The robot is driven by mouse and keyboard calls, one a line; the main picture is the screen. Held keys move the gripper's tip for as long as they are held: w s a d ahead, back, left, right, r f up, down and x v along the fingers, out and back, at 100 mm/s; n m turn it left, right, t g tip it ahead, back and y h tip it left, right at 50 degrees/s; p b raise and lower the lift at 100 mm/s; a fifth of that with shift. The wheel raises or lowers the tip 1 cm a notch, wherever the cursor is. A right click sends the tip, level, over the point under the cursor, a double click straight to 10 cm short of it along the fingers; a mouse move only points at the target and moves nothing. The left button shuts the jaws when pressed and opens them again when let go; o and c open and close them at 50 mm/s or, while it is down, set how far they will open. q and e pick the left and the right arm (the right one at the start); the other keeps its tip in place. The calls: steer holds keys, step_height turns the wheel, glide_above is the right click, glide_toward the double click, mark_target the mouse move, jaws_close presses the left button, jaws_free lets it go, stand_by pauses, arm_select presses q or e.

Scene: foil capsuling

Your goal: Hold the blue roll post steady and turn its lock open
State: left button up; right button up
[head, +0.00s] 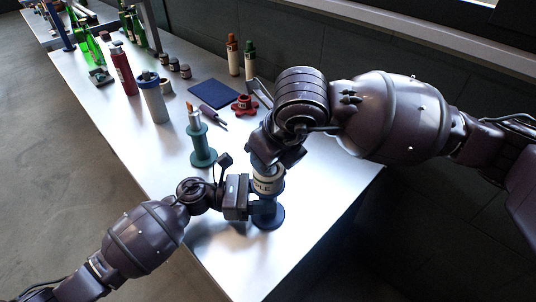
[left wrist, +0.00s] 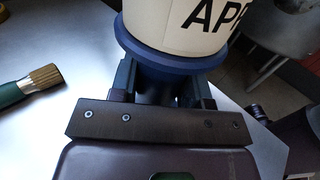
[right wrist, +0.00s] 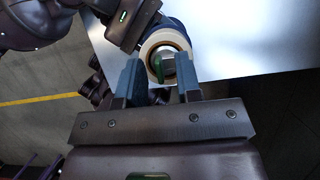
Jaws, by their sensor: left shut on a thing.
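The blue roll post (head: 268,219) stands on its round base near the table's front right end. A cream roll (head: 268,184) with black lettering sits on it, above a blue flange (left wrist: 172,60) in the left wrist view. My left gripper (head: 258,207) is shut on the post just under that flange. My right gripper (right wrist: 158,75) is above the post, pointing down, its fingers apart. A green piece (right wrist: 168,68), seemingly the lock, shows in the roll's core between these fingers, closer to the right one. Whether a finger touches it is unclear. The right arm hides the post's top in the head view.
A grey cylinder (head: 154,103), a dark red bottle (head: 123,70), a blue mat (head: 212,93) and a red knob-like part (head: 245,105) are farther back. Bare table (head: 160,175) lies left of the posts.

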steer(key=v, duration=1.2)
arm_select(q)
steer(key=o, duration=1.3)
